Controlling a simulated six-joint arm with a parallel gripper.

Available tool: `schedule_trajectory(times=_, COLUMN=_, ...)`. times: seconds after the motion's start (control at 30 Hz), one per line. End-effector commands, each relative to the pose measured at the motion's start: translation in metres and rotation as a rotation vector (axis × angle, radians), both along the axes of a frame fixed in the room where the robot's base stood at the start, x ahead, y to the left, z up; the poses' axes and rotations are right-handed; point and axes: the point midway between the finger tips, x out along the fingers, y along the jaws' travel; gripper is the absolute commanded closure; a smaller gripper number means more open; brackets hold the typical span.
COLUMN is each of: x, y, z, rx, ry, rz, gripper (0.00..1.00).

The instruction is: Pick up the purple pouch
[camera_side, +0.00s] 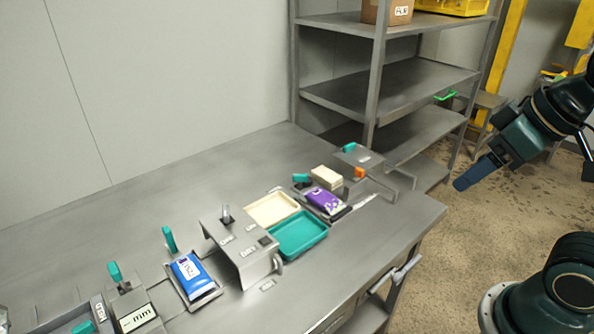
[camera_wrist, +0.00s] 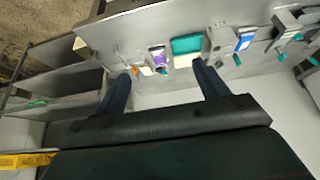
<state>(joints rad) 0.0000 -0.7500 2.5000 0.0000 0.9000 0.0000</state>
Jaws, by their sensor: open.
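The purple pouch (camera_side: 325,200) with a white label lies on a dark tray or plate on the right part of the bench. It also shows small in the wrist view (camera_wrist: 158,57), between my fingers in the picture but well beyond them. My gripper (camera_side: 472,178) is up in the air to the right of the bench, away from the pouch. In the wrist view my gripper (camera_wrist: 160,88) has its two dark fingers spread wide with nothing between them. It is open and empty.
A teal tray (camera_side: 299,252) and a cream tray (camera_side: 251,212) sit left of the pouch. A cream block (camera_side: 326,177) and a metal bracket (camera_side: 372,168) stand close behind it. A blue pouch (camera_side: 190,272) lies further left. Metal shelving (camera_side: 388,88) rises behind.

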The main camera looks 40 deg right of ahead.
Motion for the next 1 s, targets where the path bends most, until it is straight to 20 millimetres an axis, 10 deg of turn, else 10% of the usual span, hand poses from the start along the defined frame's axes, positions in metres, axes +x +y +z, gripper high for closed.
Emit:
schedule_trajectory(times=0.57, x=0.013, y=-0.001, z=0.004, rx=-0.001, ry=0.017, rz=0.0, gripper=0.2)
schedule_trajectory(times=1.0, x=0.093, y=-0.006, z=0.011, rx=-0.007, ry=0.098, rz=0.0, gripper=0.2)
